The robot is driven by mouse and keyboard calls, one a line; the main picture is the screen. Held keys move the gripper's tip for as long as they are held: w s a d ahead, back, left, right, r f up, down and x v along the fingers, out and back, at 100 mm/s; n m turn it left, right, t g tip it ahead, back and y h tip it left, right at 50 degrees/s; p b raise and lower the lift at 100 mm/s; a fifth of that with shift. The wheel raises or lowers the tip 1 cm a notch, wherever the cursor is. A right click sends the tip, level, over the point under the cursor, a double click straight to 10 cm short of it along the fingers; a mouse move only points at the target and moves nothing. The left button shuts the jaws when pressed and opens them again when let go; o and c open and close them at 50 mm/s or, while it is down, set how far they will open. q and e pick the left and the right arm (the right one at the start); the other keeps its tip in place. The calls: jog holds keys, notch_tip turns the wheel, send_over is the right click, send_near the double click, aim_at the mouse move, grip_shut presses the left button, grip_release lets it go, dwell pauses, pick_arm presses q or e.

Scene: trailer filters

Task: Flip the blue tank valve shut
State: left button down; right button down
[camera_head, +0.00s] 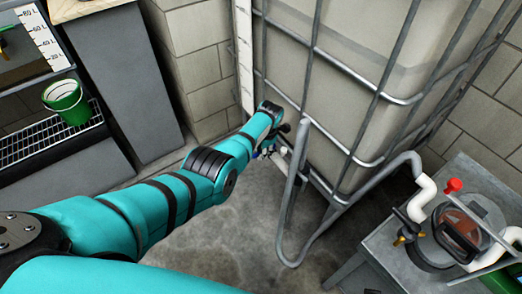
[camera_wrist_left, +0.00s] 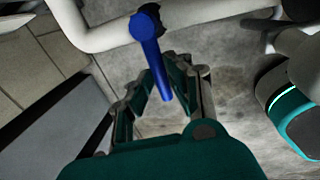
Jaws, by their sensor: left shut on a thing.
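The blue tank valve (camera_wrist_left: 151,45) has a long blue handle that hangs from a pale pipe in the left wrist view. The handle points down the picture, between the fingers of my left gripper (camera_wrist_left: 160,80), which is shut on it. In the head view my left arm reaches to the lower front of the caged tank (camera_head: 335,85). There my left gripper (camera_head: 272,143) is small and partly hidden by its own wrist, and only a speck of blue (camera_head: 255,153) shows. My right gripper is not in view.
A bent grey pipe (camera_head: 287,215) loops out close to the right of my left gripper. A metal stand (camera_head: 385,245) with a red-knobbed filter unit (camera_head: 453,186) is at right. A green bucket (camera_head: 66,102) sits on a black grate at left. Bare floor lies below the tank.

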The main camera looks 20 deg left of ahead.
pick_arm(q)
jog(key=shift+d, duration=0.1)
dwell(0.3)
jog(key=c, duration=1.3)
grip_release()
jog(key=shift+o, duration=0.2)
jog(key=shift+d+r, duration=0.1)
jog(key=shift+r, duration=0.5)
notch_tip(320, 180, up, 10)
jog(key=s+d, duration=0.1)
jog(key=shift+s+d+r, duration=0.2)
jog(key=shift+d+r, duration=0.05)
jog(key=shift+d, duration=0.1)
